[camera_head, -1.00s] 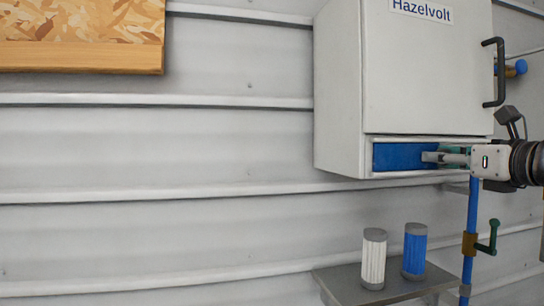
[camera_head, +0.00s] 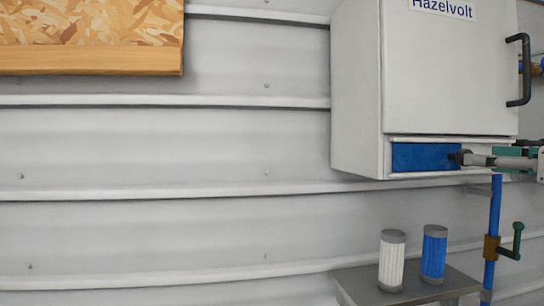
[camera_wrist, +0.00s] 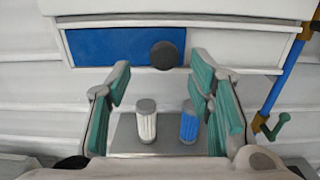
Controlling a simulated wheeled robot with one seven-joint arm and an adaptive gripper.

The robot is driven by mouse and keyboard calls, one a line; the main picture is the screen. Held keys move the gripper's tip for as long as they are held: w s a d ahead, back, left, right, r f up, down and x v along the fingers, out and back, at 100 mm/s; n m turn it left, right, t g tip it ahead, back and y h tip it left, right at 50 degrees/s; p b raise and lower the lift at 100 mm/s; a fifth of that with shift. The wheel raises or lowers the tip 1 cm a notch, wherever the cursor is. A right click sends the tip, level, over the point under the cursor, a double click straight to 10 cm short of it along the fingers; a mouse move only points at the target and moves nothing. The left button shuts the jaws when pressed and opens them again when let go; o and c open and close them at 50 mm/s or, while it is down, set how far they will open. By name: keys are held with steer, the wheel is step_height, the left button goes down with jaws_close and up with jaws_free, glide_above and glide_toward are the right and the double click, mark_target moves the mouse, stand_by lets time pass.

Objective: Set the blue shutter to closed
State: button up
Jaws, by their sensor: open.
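The blue shutter (camera_head: 422,157) is a flat panel in the slot under the white cabinet. It also shows in the wrist view (camera_wrist: 110,47), covering the left part of the slot; the right part (camera_wrist: 232,50) shows pale. A round dark knob (camera_head: 459,157) sits at the shutter's right end, and it shows in the wrist view (camera_wrist: 164,55). My gripper (camera_head: 505,157) is at the right of the head view, partly cut off. In the wrist view my gripper (camera_wrist: 160,76) is open with green-padded fingers apart. The knob appears between and beyond the fingertips, and nothing is held.
The cabinet (camera_head: 448,75) has a black door handle (camera_head: 519,70). Below, a grey shelf (camera_head: 365,286) holds a white cartridge (camera_head: 392,262) and a blue cartridge (camera_head: 434,255). A blue pipe (camera_head: 493,220) with a green valve handle (camera_head: 515,243) stands to the right.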

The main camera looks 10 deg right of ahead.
steer(key=s, duration=0.6)
steer(key=shift+d, duration=0.2)
steer(key=a+f+n+g+y, duration=0.2)
steer(key=a+f+n+g, duration=0.2)
steer(key=a+f+n, duration=0.4)
steer(key=a+f+n+g+y, duration=0.2)
steer(key=a+f+n+g, duration=0.35)
steer(key=a, duration=0.55)
steer(key=s+a+f+n+g+h, duration=0.1)
steer(key=f+n, duration=0.4)
steer(key=n, duration=0.5)
steer(key=s+a+f+n+g+h, duration=0.2)
steer(key=s+f+n, duration=0.4)
steer(key=n, duration=0.5)
steer(key=a+h, duration=0.1)
steer(key=h, duration=0.1)
steer(key=shift+s+f+h, duration=0.25)
steer(key=shift+h, duration=0.05)
steer(key=shift+a+n, duration=0.1)
steer(key=shift+n, duration=0.15)
